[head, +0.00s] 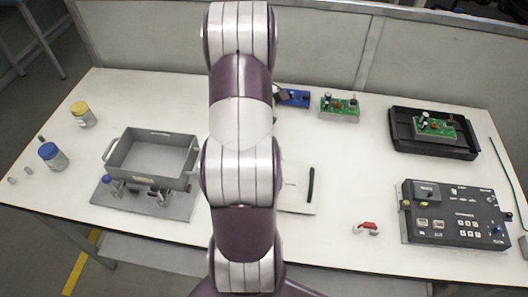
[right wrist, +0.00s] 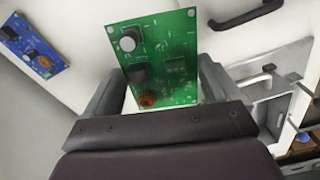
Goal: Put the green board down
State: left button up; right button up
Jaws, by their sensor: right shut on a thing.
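In the right wrist view my right gripper (right wrist: 159,78) is shut on a green board (right wrist: 180,42), which stands up between the two fingers. The board carries a round capacitor, a black block, a green terminal and an orange coil. In the head view a purple and white arm fills the middle and hides the held board and the gripper. Two other green boards show there: one (head: 340,107) on the table at the back, one (head: 435,126) in a black tray (head: 399,148) at the back right. My left gripper is not in view.
A blue board (head: 293,97) lies at the back, also in the right wrist view (right wrist: 32,44). Jars (head: 53,157), a red item (head: 366,228) and a control panel (head: 455,213) are also on the table.

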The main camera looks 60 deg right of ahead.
jog(key=s+d, duration=0.1)
jog(key=s+d+n, duration=0.1)
jog(key=shift+s+d+r, duration=0.3)
jog(key=shift+d, duration=0.05)
jog(key=shift+w+d+r+n, duration=0.1)
jog(key=shift+r+n, duration=0.25)
jog(key=shift+n, duration=0.45)
jog(key=shift+w+f, duration=0.1)
jog(key=shift+w, duration=0.15)
jog(key=w+f, duration=0.2)
jog(key=w, duration=0.1)
jog(key=w+f, duration=0.2)
jog(key=w, duration=0.2)
jog(key=w+f, duration=0.2)
jog(key=w, duration=0.2)
jog(key=shift+f, duration=0.35)
notch_tip(320, 180, down, 4)
jog(key=shift+r+p, duration=0.25)
jog(key=shift+p, duration=0.1)
jog(key=shift+w+f, duration=0.15)
jog(key=shift+f, duration=0.2)
